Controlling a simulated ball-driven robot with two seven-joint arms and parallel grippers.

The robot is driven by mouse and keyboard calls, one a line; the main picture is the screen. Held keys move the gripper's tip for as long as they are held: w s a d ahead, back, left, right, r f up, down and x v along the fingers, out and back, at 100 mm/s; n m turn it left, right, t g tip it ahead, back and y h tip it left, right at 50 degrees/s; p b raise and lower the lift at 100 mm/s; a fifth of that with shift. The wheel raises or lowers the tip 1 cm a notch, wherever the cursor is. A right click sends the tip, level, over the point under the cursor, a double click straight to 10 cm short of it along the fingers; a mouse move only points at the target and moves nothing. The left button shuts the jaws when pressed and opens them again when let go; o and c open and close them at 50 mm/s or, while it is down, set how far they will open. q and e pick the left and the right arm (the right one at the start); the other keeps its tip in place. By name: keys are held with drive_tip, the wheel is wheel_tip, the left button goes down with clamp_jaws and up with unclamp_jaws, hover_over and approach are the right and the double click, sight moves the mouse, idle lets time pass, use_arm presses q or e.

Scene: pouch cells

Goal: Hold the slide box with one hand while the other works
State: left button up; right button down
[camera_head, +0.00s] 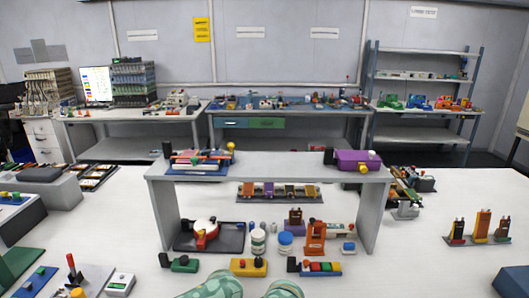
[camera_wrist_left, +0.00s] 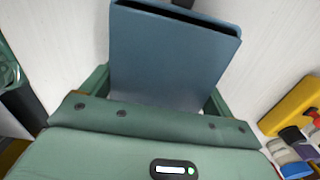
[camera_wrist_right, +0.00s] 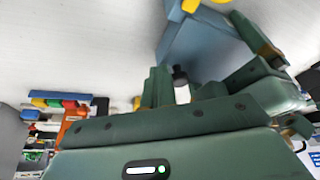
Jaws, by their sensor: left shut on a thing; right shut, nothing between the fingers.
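The slide box is a blue-grey flat-sided case (camera_wrist_left: 172,52) with a dark slot along its top edge in the left wrist view. My left gripper (camera_wrist_left: 160,98) is shut on it, with a green finger at each side. In the right wrist view the slide box (camera_wrist_right: 190,48) shows beyond my right gripper, with yellow parts at its top. My right gripper (camera_wrist_right: 181,92) is shut and empty, close to the box; I cannot tell whether it touches. A small black-and-white item (camera_wrist_right: 181,86) shows by its fingers.
A grey raised shelf (camera_head: 270,166) stands across the white table. Under and before it are a white jar (camera_head: 258,241), an orange stand (camera_head: 315,238) and a yellow block (camera_head: 248,267). More trays and racks line both sides.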

drive_tip(key=shift+a, duration=0.4)
drive_tip(key=shift+r, duration=0.2)
drive_tip(key=r, duration=0.2)
drive_tip(key=d+r, duration=0.1)
drive_tip(key=r, duration=0.2)
drive_tip(key=shift+d+r, duration=0.3)
drive_tip(key=shift+r, duration=0.05)
